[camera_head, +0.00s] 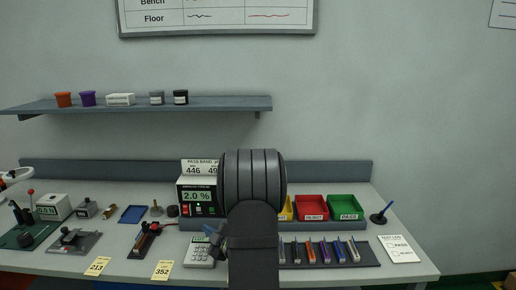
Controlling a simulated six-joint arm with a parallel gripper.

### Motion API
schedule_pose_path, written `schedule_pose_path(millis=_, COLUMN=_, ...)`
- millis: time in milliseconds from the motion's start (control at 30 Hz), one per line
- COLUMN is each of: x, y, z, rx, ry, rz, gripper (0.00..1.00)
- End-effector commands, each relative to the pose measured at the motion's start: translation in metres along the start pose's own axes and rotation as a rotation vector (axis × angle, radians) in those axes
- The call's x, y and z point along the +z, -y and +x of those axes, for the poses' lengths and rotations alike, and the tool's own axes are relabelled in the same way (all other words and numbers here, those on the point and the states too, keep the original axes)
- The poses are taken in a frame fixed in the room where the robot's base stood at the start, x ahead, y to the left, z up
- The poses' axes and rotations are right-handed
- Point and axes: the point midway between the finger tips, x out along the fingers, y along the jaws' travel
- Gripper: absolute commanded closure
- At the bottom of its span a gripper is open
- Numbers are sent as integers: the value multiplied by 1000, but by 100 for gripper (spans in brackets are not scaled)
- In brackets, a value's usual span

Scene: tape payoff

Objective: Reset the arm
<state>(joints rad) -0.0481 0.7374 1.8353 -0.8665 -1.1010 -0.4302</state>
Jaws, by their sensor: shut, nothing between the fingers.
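My arm rises from the bottom centre to a large dark ribbed joint in front of the bench. My gripper (214,238) shows only in part, as a small dark shape just left of my arm link, over the calculator (200,252). It is shut and empty. The rest of it is hidden behind the link.
The grey bench (330,275) holds a display box reading 2.0 % (197,196), a red bin (311,208), a green bin (345,208), a rack of coloured strips (365,254), a blue pen on a stand (380,216) and small fixtures at left. A shelf (230,103) hangs above.

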Motion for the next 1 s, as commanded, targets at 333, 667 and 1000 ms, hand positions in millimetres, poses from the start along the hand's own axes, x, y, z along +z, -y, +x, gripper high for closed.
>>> schedule_pose_path(millis=333, x=-5, y=5, z=-7, rx=0, ry=0, rz=0, gripper=100)
schedule_pose_path(millis=667, x=2, y=-1, z=2, rx=0, ry=0, rz=-1, gripper=100)
schedule_pose_path(millis=1000, x=20, y=-19, z=27, rx=-2, ry=1, rz=1, gripper=100)
